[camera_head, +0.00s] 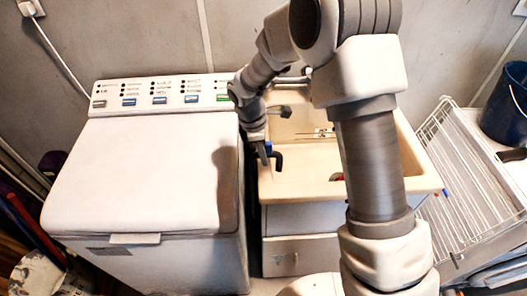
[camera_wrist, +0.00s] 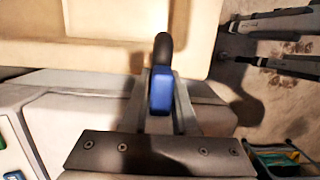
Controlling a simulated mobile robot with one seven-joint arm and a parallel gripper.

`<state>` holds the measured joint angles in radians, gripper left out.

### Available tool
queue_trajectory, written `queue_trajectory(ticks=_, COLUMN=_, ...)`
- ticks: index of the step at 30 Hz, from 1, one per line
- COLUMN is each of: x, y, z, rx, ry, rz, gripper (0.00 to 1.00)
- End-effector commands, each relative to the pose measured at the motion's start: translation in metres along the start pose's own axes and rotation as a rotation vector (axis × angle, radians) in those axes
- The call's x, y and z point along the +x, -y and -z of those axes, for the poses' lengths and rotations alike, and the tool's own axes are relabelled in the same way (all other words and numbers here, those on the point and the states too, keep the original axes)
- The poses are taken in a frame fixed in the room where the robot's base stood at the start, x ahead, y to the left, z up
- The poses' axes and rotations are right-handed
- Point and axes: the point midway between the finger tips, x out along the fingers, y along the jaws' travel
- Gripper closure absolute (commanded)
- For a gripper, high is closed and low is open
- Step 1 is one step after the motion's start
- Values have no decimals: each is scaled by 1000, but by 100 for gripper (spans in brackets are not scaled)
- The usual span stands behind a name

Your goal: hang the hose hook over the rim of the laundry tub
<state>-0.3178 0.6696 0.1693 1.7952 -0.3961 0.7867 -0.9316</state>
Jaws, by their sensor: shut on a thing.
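The hose hook is a small piece with a blue body and a dark curved end; in the head view its dark end (camera_head: 277,160) shows just right of my gripper (camera_head: 263,154). In the wrist view the blue body (camera_wrist: 161,95) sits between the fingers of my gripper (camera_wrist: 161,84), which is shut on it. The dark end points up the picture and overlaps the cream tub wall. The laundry tub (camera_head: 300,190) is cream, right of the washer. The hook is at its left rim; I cannot tell whether it touches. My arm hides part of the tub.
A white washing machine (camera_head: 135,170) stands close at the left, with a narrow gap to the tub. A white wire rack (camera_head: 465,165) and a dark blue bucket (camera_head: 503,112) are at the right. A small red thing (camera_head: 337,177) lies in the tub, partly hidden.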

Motion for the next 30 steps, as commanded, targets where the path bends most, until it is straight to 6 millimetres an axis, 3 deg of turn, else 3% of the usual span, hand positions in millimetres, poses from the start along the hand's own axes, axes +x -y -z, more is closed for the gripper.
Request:
queue_trajectory(ticks=21, x=60, y=0, z=11, rx=0, ry=0, rz=0, gripper=100)
queue_trajectory(ticks=30, x=76, y=1, z=14, rx=-1, ry=0, rz=4, gripper=100)
